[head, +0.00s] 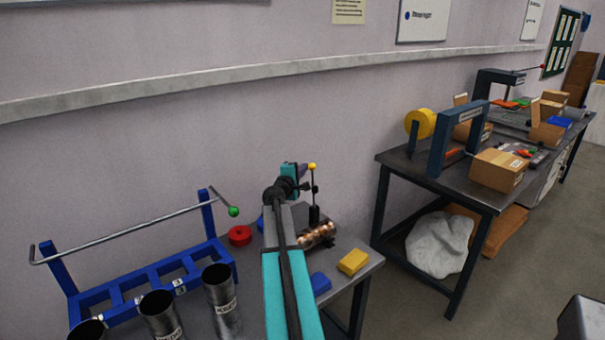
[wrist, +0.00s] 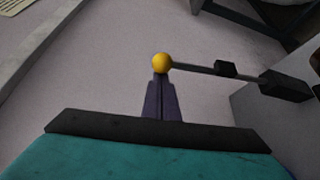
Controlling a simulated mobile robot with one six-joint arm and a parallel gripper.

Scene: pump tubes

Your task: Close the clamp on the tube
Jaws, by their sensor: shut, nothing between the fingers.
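A black clamp (head: 314,213) with an upright lever ending in a yellow ball (head: 312,166) stands by the copper-coloured tube (head: 318,235), at the back of the near bench. In the wrist view, the yellow ball (wrist: 161,62) sits at the end of a thin dark lever (wrist: 200,69) running to the right. My gripper (head: 305,168), purple-fingered and teal-bodied, is beside the ball. Its fingers (wrist: 161,80) are shut and empty, with their tips right at the ball; whether they touch it I cannot tell. My arm covers part of the bench.
A blue rack (head: 120,295) with a metal bar ending in a green ball (head: 233,211) stands at left, by several dark metal cylinders (head: 220,290). A red ring (head: 240,235), yellow block (head: 353,262) and blue block (head: 320,283) lie nearby. A second bench (head: 395,163) stands right.

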